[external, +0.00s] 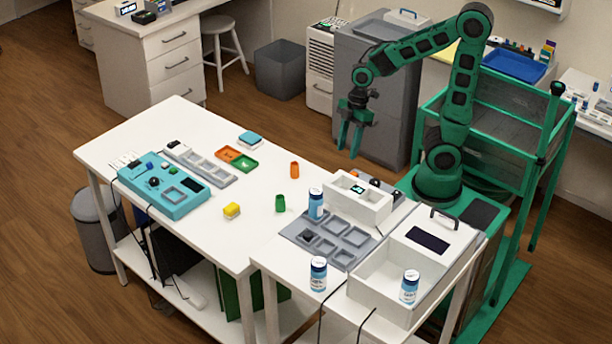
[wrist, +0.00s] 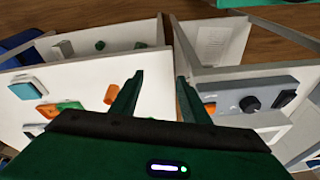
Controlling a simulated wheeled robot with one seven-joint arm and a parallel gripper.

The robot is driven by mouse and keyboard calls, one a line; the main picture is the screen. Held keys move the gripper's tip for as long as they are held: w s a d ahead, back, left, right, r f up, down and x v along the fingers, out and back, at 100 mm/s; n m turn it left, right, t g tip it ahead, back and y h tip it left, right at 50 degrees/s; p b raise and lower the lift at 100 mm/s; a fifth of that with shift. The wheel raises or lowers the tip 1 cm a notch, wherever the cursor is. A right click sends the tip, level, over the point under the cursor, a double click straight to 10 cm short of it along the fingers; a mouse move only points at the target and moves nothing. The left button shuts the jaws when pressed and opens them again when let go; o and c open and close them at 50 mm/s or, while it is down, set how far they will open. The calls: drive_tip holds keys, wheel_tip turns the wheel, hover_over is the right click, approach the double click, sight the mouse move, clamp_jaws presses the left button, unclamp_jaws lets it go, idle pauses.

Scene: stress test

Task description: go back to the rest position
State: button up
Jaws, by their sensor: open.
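My gripper (external: 351,140) is green and hangs from my raised arm, fingers pointing down, beyond the far edge of the white table (external: 190,225). Its two fingers are apart with nothing between them. In the wrist view my gripper (wrist: 157,95) also shows its open fingers, with the table on the left and a white box on the right. It touches nothing that I can see.
A grey cabinet (external: 400,130) stands behind my gripper.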

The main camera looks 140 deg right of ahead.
drive_tip(key=a+r+m+g, duration=0.2)
drive_tip(key=a+r+m, duration=0.1)
drive_tip(key=a, duration=1.2)
drive_tip(key=shift+a+r+g, duration=0.2)
drive_tip(key=shift+a+g, duration=0.2)
